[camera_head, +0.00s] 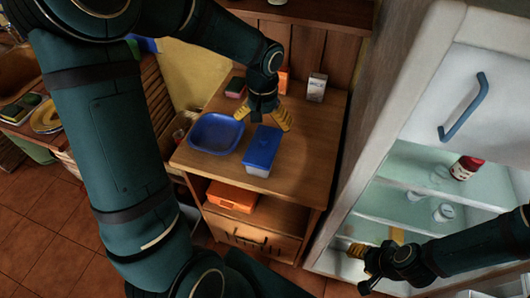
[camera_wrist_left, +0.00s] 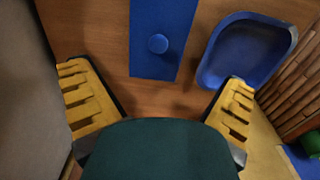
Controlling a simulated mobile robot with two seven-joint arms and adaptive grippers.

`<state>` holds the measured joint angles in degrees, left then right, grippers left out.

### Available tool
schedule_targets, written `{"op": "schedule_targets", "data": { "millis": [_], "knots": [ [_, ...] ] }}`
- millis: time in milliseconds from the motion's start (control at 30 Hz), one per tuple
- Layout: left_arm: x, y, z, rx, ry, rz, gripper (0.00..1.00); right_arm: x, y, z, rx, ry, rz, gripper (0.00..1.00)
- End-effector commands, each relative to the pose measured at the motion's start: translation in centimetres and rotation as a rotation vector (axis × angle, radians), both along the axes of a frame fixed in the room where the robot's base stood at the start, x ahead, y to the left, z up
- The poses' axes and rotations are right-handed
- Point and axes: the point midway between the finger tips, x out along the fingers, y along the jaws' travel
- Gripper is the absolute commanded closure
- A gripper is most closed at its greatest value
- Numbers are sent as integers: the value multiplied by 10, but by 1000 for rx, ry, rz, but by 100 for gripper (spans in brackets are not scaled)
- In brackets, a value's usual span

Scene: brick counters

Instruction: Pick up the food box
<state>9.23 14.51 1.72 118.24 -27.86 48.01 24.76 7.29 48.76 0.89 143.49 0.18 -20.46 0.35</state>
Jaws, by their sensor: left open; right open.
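The food box (camera_head: 262,150), with a blue lid and a pale lower part, sits on the wooden cabinet top (camera_head: 300,150). In the left wrist view, its blue lid (camera_wrist_left: 165,20) with a round knob shows at the top centre, just beyond the fingers. My left gripper (camera_head: 262,118) is open and empty above the cabinet top, behind the box in the head view. Its two yellow fingers (camera_wrist_left: 158,100) are spread wide in the wrist view. My right gripper (camera_head: 377,244) is open and empty at the lower front of the fridge.
A blue tray (camera_head: 216,133) stands close left of the box; it also shows in the wrist view (camera_wrist_left: 245,50). A small white carton (camera_head: 316,87) stands behind. An orange box (camera_head: 231,196) lies on the shelf below. The open fridge (camera_head: 340,200) bounds the right side.

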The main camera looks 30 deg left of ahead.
Motion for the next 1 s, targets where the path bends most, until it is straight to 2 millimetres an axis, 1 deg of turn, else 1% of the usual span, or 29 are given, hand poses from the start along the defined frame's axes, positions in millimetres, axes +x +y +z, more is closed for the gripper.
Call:
{"op": "schedule_targets", "data": {
  "millis": [33, 133, 200, 367, 467, 600, 700, 800, 1000],
  "knots": [
    [-1, 0, -14, 0, 6, -1, 0, 0, 0, -4, 0, 1, 0, 53],
    [-1, 0, -29, -1, 4, 0, 0, -1, 0, -7, 0, 3, 2, 53],
    [-1, 0, -37, -1, 3, 0, 0, -2, 0, -8, 1, 4, 4, 53],
    [-1, -1, -46, 0, 2, -1, 0, -3, 0, -10, 2, 6, 4, 53],
    [-3, -1, -55, -1, 3, 0, 0, -3, 1, -12, 2, 7, 6, 53],
    [-7, -4, -76, -2, 4, 0, 0, -5, 1, -18, 3, 11, 9, 53],
    [-7, -4, -89, -1, 3, -1, 0, -6, 1, -21, 3, 14, 11, 53],
    [-7, -4, -96, 0, 2, 0, 0, -6, 1, -22, 3, 14, 12, 53],
    [-6, -4, -97, 0, 0, 0, 0, -7, 1, -22, 3, 15, 12, 53]
  ]
}}
